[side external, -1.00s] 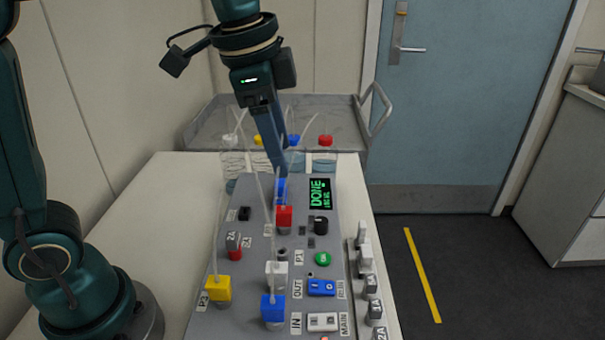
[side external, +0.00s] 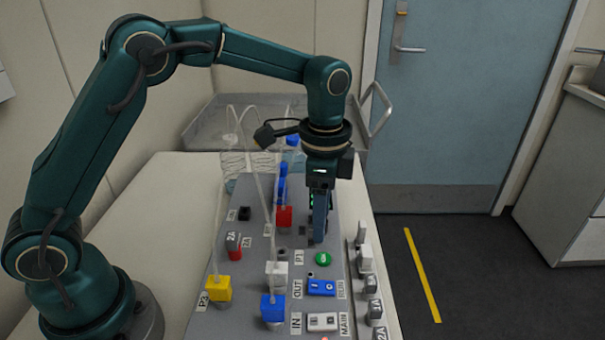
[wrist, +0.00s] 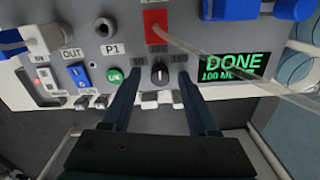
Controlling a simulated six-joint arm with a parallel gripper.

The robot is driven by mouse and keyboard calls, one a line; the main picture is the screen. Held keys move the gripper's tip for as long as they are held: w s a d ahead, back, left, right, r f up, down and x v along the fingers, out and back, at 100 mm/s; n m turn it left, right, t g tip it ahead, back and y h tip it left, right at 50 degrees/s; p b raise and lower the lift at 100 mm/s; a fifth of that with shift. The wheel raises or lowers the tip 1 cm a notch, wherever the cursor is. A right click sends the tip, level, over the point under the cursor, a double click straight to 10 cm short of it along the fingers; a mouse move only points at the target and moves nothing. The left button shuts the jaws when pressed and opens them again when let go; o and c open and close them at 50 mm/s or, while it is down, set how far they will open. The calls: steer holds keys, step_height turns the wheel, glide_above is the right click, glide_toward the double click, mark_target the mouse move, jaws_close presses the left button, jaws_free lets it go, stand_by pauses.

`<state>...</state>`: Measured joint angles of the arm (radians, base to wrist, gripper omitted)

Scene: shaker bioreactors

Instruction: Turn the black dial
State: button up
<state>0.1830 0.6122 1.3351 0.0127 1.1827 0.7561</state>
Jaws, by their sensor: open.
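The black dial (wrist: 159,73) shows in the wrist view on the grey panel, between the two fingers of my gripper (wrist: 157,80). The dial has a light pointer mark on its face. My gripper is open, with one finger to each side of the dial and a gap on both sides. I cannot tell how far down the fingertips reach beside it. In the side view my gripper (side external: 319,238) points down at the panel and hides the dial.
A green button (side external: 323,259) and blue switch (side external: 321,287) sit nearby. A red connector (wrist: 157,25) with a clear tube and a green "DONE" display (wrist: 232,65) are close to the dial. Grey clamps (side external: 364,258) line the panel's right edge.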

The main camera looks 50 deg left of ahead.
steer(key=shift+f, duration=0.2)
jaws_close()
steer(key=shift+n, duration=0.4)
steer(key=n, duration=0.5)
steer(key=shift+n, duration=0.3)
steer(key=n, duration=0.5)
steer(key=shift+r, duration=0.1)
steer(key=shift+n, duration=0.4)
